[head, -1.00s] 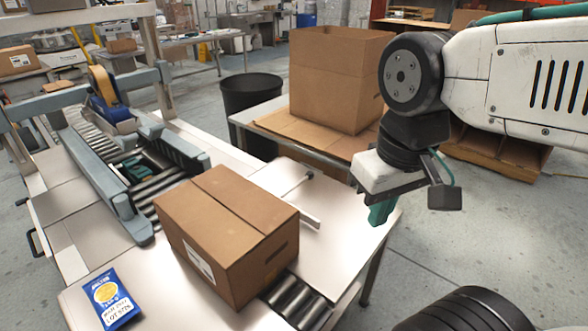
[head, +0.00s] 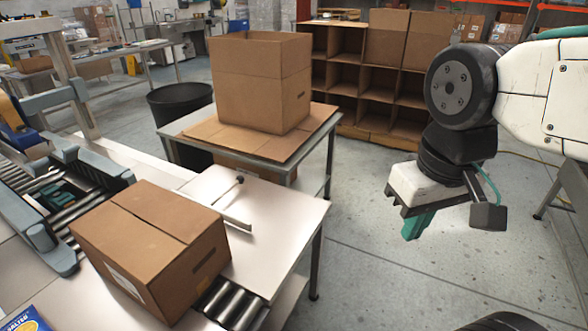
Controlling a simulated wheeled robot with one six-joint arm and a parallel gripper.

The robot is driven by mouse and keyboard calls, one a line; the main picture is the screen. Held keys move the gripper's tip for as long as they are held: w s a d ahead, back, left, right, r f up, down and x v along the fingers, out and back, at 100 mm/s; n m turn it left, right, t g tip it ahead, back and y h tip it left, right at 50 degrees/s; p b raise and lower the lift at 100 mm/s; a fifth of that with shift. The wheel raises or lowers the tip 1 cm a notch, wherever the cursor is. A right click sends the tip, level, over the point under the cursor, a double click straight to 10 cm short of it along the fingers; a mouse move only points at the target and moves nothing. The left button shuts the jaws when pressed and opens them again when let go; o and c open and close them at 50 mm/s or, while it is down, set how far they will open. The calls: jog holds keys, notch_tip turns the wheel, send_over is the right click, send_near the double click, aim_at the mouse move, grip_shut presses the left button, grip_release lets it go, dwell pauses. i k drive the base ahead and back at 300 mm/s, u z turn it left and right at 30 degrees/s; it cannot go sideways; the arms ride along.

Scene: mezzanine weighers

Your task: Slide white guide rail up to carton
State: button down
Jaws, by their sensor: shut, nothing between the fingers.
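The carton (head: 150,244) is a closed brown box standing on the roller section of the metal table at the lower left. The white guide rail (head: 233,218) is a thin pale bar on the table just behind the carton's right side, partly hidden by it. A thin rod with a dark knob (head: 239,180) stands by the rail. Whether rail and carton touch, I cannot tell. My gripper (head: 417,226), with green fingers, is shut and empty over the floor, well to the right of the table, rail and carton.
The metal table (head: 285,222) has a bare top right of the rail. Behind it, an open tall carton (head: 262,85) stands on a second table (head: 325,125), beside a black bin (head: 180,104). Cardboard shelving (head: 345,75) is at the back. Floor is clear beneath my gripper.

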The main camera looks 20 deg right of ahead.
aim_at(230, 219)
jog(key=z, duration=1.05)
jog(key=i, duration=3.9)
jog(key=u, duration=4.75)
